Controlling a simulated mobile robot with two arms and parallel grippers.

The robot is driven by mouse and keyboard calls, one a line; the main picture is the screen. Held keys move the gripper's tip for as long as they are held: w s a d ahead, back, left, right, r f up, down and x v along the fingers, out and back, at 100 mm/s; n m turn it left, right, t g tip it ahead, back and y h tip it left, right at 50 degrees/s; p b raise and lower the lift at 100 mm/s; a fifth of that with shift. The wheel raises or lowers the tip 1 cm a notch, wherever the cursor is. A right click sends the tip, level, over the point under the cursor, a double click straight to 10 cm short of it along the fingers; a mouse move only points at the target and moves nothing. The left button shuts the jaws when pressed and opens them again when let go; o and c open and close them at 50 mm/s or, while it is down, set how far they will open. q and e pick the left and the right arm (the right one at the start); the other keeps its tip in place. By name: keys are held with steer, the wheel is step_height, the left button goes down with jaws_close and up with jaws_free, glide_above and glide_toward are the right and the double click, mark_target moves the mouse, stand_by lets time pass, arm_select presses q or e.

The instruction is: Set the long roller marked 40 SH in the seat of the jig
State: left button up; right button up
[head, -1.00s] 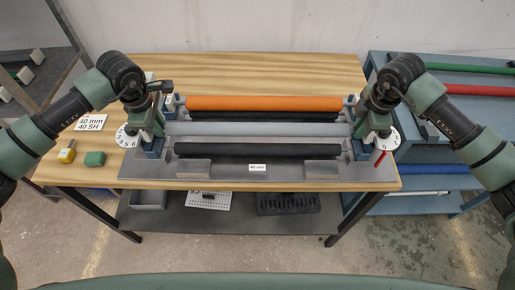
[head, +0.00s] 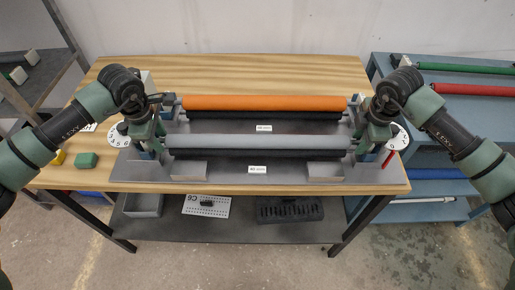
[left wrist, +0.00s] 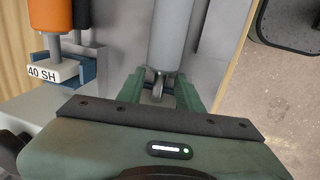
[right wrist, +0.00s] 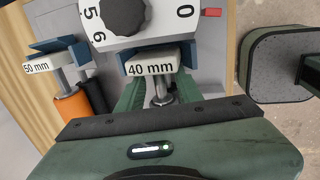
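A long grey roller (head: 258,141) lies level across the jig (head: 240,178), just above and partly covering a black roller (head: 250,154). Whether it touches the black roller I cannot tell. My left gripper (head: 159,142) is around its left shaft end; the grey roller also shows in the left wrist view (left wrist: 171,35). My right gripper (head: 358,142) is around its right end, with the metal shaft between the fingers in the right wrist view (right wrist: 161,92). A "40 SH" label block (left wrist: 52,73) is at the orange roller's left end. No marking shows on the grey roller.
An orange roller (head: 262,103) lies behind, over another black roller. Numbered dials (head: 119,136) flank the jig. Labels "50 mm" (right wrist: 50,64) and "40 mm" (right wrist: 150,69) mark the right side. A green block (head: 87,160) sits front left. The back of the table is clear.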

arm_select(q)
steer(key=shift+r, duration=0.1)
arm_select(e)
steer(key=shift+r, duration=0.25)
arm_select(q)
step_height(320, 180, up, 12)
steer(key=s, duration=0.2)
steer(key=shift+s+f, duration=0.15)
steer(key=shift+f, duration=0.05)
arm_select(e)
step_height(320, 180, up, 11)
steer(key=s, duration=0.2)
steer(key=shift+s+r, duration=0.15)
steer(key=shift+r, duration=0.05)
